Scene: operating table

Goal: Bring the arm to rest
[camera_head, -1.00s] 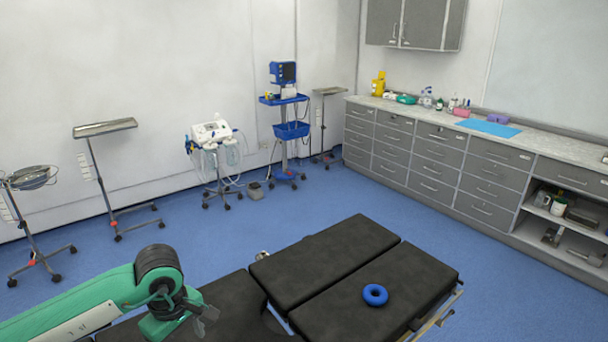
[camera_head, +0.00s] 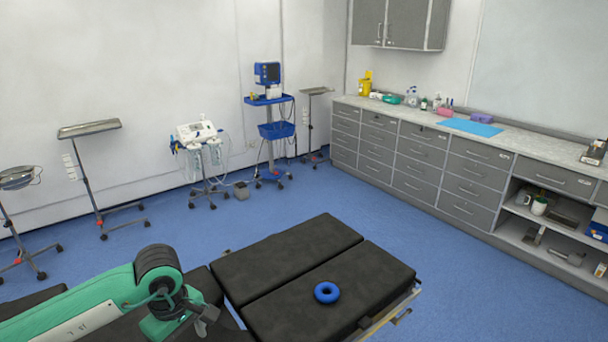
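My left arm, green with a black joint, comes in from the lower left over the black operating table (camera_head: 290,255). My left gripper (camera_head: 208,320) is small and dark at the arm's end, above the table's left part. I cannot make out whether its fingers are apart, and nothing can be seen held in it. My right gripper is out of view. A blue ring (camera_head: 326,292) lies flat on the table's right section, apart from the gripper.
A metal rail (camera_head: 392,313) runs along the table's right edge. Grey drawer cabinets (camera_head: 420,165) line the right wall. Tray stands (camera_head: 90,130) and two wheeled equipment carts (camera_head: 270,125) stand along the back wall. Blue floor is clear between them and the table.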

